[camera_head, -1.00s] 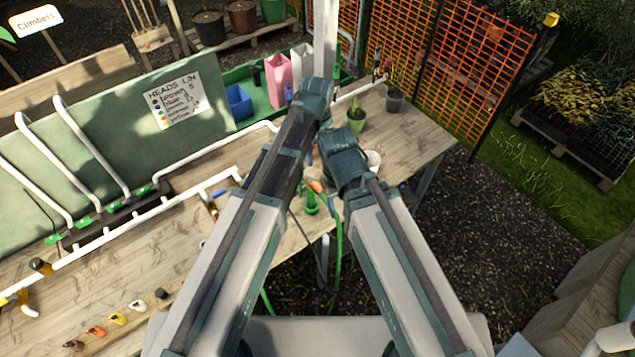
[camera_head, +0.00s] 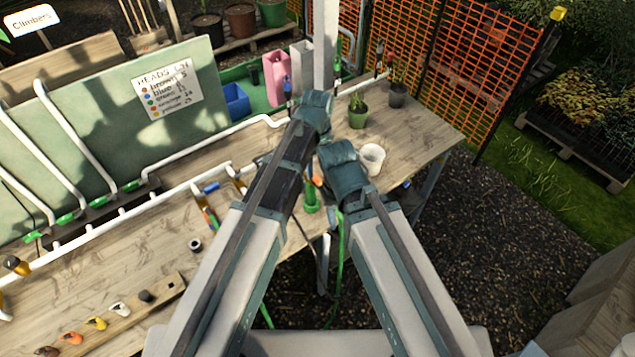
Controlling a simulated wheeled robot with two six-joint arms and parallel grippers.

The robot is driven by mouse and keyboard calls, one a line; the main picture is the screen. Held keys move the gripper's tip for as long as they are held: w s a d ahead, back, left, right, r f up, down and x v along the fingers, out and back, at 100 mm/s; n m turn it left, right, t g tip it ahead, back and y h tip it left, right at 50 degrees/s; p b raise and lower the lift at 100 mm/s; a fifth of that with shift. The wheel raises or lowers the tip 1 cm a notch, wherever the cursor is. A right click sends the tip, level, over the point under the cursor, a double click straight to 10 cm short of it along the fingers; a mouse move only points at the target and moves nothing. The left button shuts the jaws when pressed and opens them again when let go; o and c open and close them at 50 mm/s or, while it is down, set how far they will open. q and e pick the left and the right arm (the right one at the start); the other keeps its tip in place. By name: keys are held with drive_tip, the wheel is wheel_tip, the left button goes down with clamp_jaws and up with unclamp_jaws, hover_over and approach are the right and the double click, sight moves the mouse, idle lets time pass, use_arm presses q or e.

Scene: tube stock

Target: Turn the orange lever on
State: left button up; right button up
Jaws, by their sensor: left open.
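An orange handle-like part (camera_head: 317,180) shows between my arms, above a green fitting (camera_head: 311,197) near the bench edge. I cannot tell whether it is a lever or which way it is set. A small orange piece (camera_head: 71,338) lies in a row of coloured pieces at the lower left. My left gripper (camera_head: 314,108) is at the far end of the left arm, over the bench; its fingers are hard to make out, and it holds nothing visible. My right gripper (camera_head: 343,165) is lower and to its right; its fingers are hidden behind the teal housing.
A wooden bench (camera_head: 420,130) carries white pipes (camera_head: 150,202) with amber and green fittings, a white pot (camera_head: 372,158) and a green plant pot (camera_head: 357,116). A written sign (camera_head: 167,92) leans on a green board. An orange mesh fence (camera_head: 475,75) stands behind. Gravel lies at the right.

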sight(317, 178)
use_arm(q)
drive_tip(key=shift+f+b, duration=1.35)
drive_tip(key=shift+f, duration=0.5)
clamp_jaws()
